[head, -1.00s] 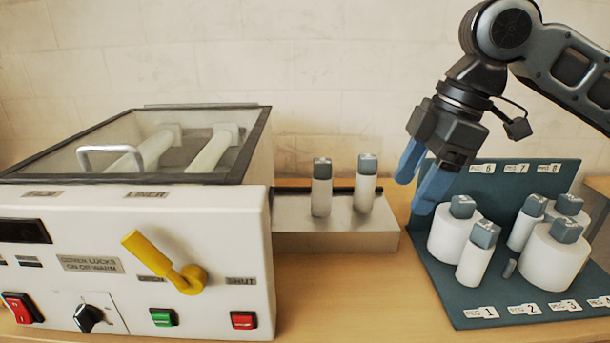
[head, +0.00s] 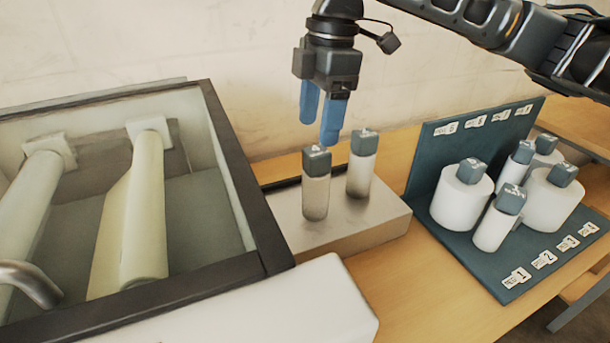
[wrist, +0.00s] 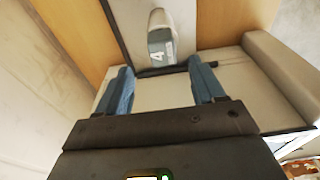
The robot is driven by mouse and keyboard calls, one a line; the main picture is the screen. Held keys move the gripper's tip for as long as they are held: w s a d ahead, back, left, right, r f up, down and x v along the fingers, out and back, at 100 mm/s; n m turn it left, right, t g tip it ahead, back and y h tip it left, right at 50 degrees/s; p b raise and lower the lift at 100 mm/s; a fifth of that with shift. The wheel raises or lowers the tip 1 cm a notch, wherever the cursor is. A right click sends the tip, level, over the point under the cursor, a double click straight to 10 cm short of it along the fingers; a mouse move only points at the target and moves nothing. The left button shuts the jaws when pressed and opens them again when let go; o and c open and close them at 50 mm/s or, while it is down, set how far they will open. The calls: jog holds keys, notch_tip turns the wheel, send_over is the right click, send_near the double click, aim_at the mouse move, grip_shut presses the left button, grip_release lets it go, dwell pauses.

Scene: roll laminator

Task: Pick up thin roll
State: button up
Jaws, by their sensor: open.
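Two thin white rolls with grey caps stand upright on a low metal block: a left one (head: 316,190) and a right one (head: 362,168). More thin rolls stand on the teal rack, one at the front (head: 497,222) and one behind it (head: 514,168). My gripper (head: 318,132) is open and empty, fingers pointing down, just above and apparently behind the two block rolls. In the wrist view, a roll with a grey, numbered cap (wrist: 161,45) shows beyond the open fingers (wrist: 160,68). I cannot tell which roll that is.
The laminator (head: 262,215) is at the left, with two long rollers under its clear cover. The teal rack (head: 455,245) also holds several thick rolls (head: 459,205) and has numbered labels. Bare table (head: 400,285) lies between block and rack.

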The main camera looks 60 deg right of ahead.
aim_at(317, 150)
jog(key=shift+a+f+p, duration=0.15)
jog(key=shift+f+p, duration=0.1)
jog(key=shift+f, duration=1.35)
jog(key=shift+a+f+p, duration=0.1)
jog(key=shift+f+p, duration=0.15)
jog(key=shift+f, duration=1.3)
jog(key=shift+c, duration=0.5)
grip_shut()
